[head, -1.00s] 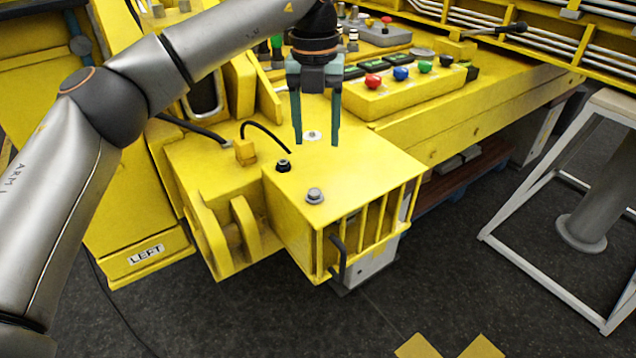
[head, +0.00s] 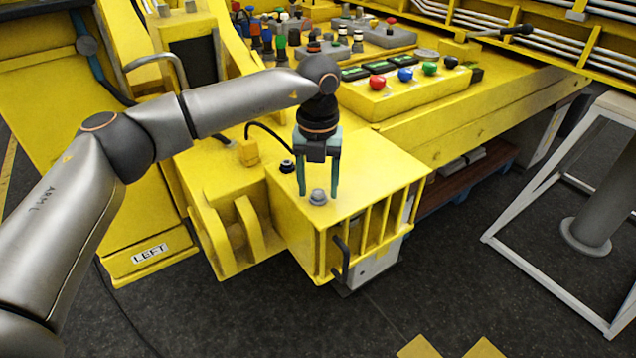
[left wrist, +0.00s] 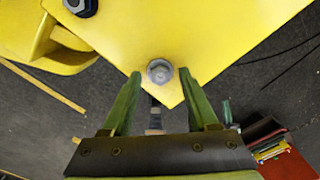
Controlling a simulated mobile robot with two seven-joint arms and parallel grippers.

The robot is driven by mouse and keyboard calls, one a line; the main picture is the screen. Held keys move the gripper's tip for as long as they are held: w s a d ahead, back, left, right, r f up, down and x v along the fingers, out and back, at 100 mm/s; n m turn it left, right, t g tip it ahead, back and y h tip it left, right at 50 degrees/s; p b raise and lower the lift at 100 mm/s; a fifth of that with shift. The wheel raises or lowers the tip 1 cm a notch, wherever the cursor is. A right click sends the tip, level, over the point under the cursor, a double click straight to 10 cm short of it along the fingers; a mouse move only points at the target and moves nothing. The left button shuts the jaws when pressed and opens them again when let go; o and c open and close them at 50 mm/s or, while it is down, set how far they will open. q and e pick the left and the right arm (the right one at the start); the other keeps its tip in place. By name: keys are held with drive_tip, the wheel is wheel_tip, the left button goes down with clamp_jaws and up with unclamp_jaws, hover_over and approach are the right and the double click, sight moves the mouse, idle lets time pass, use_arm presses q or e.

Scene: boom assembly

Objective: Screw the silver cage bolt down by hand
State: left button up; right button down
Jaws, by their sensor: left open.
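The silver cage bolt (head: 318,197) stands upright on the top plate of the yellow cage (head: 360,187), near its front corner. In the left wrist view the bolt (left wrist: 159,71) shows as a round silver head on a washer, near the plate's corner. My left gripper (head: 318,195) points down over the bolt in the head view. Its two fingers are open, one on each side of the bolt, with gaps between them and the head. I cannot tell how far the fingertips are above the plate. My right gripper is not in view.
A black bolt (head: 287,166) stands on the plate behind and left of the silver one. A black cable (head: 265,127) runs near the cage's back. A button box (head: 405,86) with coloured buttons is behind. A white-framed stand (head: 545,200) is at right.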

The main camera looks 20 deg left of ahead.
use_arm(q)
clamp_jaws()
idle(0.5)
